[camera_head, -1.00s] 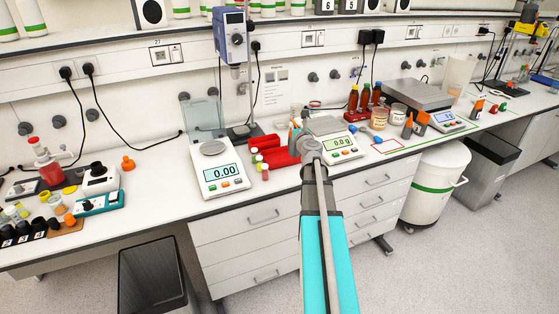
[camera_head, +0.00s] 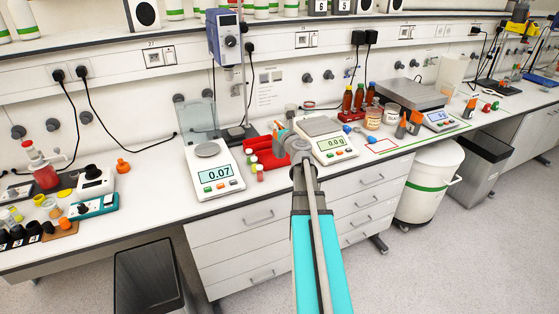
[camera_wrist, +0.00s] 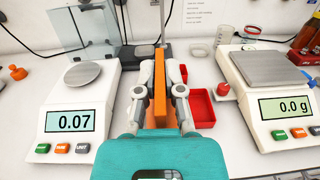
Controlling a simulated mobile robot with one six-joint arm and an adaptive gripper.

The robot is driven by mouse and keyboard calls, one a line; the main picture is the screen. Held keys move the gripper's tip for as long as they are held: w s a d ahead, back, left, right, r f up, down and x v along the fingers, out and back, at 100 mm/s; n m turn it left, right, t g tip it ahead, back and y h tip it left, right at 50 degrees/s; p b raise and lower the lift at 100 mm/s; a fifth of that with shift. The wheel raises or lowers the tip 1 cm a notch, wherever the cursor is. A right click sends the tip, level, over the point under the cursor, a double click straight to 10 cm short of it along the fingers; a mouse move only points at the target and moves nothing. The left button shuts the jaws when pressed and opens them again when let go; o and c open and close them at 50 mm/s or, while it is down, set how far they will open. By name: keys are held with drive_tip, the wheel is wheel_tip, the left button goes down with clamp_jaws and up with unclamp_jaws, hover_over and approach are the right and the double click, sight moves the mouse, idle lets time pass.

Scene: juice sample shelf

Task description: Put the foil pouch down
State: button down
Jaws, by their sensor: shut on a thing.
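The foil pouch (camera_wrist: 159,85) shows as an upright, narrow orange edge between the fingers in the wrist view. My gripper (camera_wrist: 163,95) is shut on it, with one finger on each side. In the head view, my gripper (camera_head: 283,135) is beyond the end of my arm, above the bench between two balances. Only a small bit of orange shows there. The wrist view does not show whether the pouch's lower end touches anything.
The left balance (camera_head: 215,172) reads 0.07. The right balance (camera_head: 330,140) reads about 0.0. Red bins (camera_wrist: 201,109) lie close to my gripper's right, and a stand (camera_head: 243,70) rises behind. Other orange-topped pouches (camera_head: 415,122) stand farther right. Bare bench (camera_head: 155,170) lies left of the left balance.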

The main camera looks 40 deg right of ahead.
idle(0.3)
drive_tip(key=w+d+f+b, duration=0.7)
drive_tip(key=w+f+b, duration=0.2)
drive_tip(key=w, duration=0.2)
drive_tip(key=shift+d, duration=0.15)
idle(0.4)
drive_tip(key=shift+w+d+f+b, duration=0.15)
drive_tip(key=shift+f+b, duration=0.9)
drive_tip(key=shift+w+d+f+b, duration=0.1)
drive_tip(key=shift+w+f+b, duration=0.05)
drive_tip(key=shift+f+b, duration=0.85)
